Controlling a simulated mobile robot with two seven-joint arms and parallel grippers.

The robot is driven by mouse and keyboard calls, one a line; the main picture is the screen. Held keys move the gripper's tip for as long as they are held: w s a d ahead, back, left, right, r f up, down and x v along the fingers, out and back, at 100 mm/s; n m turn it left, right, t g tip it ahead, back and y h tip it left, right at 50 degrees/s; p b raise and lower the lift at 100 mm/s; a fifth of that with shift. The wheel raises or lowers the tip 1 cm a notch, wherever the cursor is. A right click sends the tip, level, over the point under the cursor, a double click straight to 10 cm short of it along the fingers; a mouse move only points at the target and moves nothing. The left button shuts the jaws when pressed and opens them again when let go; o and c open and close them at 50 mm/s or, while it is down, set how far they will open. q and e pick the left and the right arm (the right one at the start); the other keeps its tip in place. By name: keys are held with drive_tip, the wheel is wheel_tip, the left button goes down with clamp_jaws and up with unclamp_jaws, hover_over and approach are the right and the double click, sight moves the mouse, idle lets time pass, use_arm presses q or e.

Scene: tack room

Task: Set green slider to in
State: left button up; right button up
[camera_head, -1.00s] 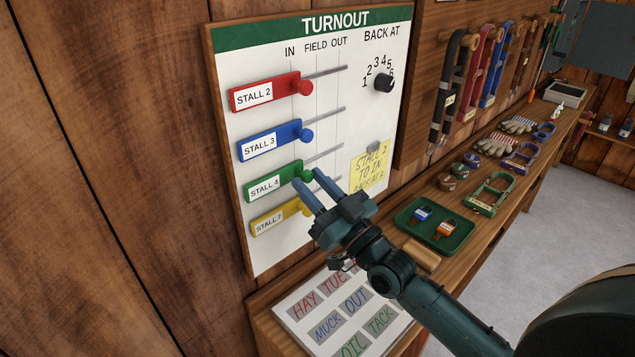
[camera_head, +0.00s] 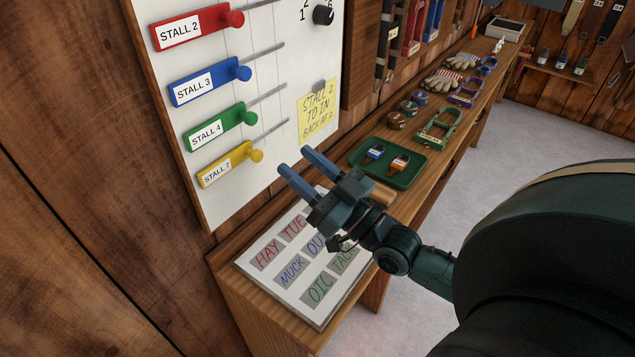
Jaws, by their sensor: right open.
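The white turnout board (camera_head: 225,196) hangs on the wood wall at upper left. Its green slider (camera_head: 215,129), labelled STALL 4, sits at the left end of its rail, with its round knob (camera_head: 250,118) free of any gripper. The red slider (camera_head: 189,28), blue slider (camera_head: 205,83) and yellow slider (camera_head: 223,166) also sit at the left; the IN, FIELD and OUT headings are out of frame. My right gripper (camera_head: 295,160) is open and empty, in front of the board's lower right, below and to the right of the green knob. My left gripper is not in view.
A lettered white board (camera_head: 278,274) lies on the bench below my right gripper. A green tray (camera_head: 401,175) with two small buckled items stands on the bench to the right. A yellow note (camera_head: 317,108) is on the board. Straps hang on the wall behind.

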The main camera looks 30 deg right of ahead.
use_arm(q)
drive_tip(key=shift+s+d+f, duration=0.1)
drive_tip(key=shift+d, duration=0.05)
use_arm(e)
drive_tip(key=v, duration=0.3)
idle(0.4)
